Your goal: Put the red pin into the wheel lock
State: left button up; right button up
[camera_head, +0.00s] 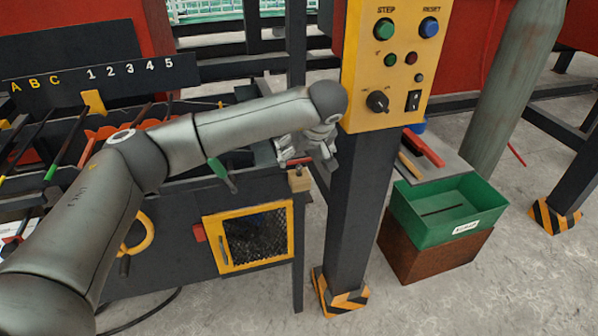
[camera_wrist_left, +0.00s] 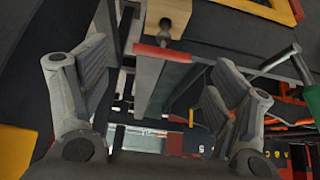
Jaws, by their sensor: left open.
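A short red bar (camera_wrist_left: 161,52), which looks like the red pin, lies crosswise just beyond my left fingertips in the left wrist view. It is beside a pale wooden block (camera_wrist_left: 163,14) with a dark round stud. In the head view the block (camera_head: 299,182) is at the bench's right end, and the red piece is partly hidden by my gripper. My left gripper (camera_head: 308,158) is open around empty space there; both fingers (camera_wrist_left: 158,78) stand apart in the wrist view. A yellow ring (camera_head: 149,234), perhaps the wheel, is on the bench front. I cannot make out the wheel lock for certain.
A dark post with a yellow control panel (camera_head: 395,60) stands right beside the gripper. A green-handled lever (camera_head: 219,170) sticks out of the bench left of it. A green bin (camera_head: 447,213) and a shelf with a red-handled tool (camera_head: 424,147) are at right.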

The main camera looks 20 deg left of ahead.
aim_at(299, 160)
pick_arm(q)
jog(key=b+x, duration=0.2)
jog(key=x, duration=0.3)
jog(key=shift+s+b, duration=0.15)
jog(key=shift+b, duration=0.25)
jog(key=shift+w+a+f, duration=0.15)
jog(key=shift+w+f, duration=0.1)
jog(key=shift+r, duration=0.1)
jog(key=c, duration=1.1)
jog(key=shift+c, duration=0.3)
jog(key=shift+r, duration=0.1)
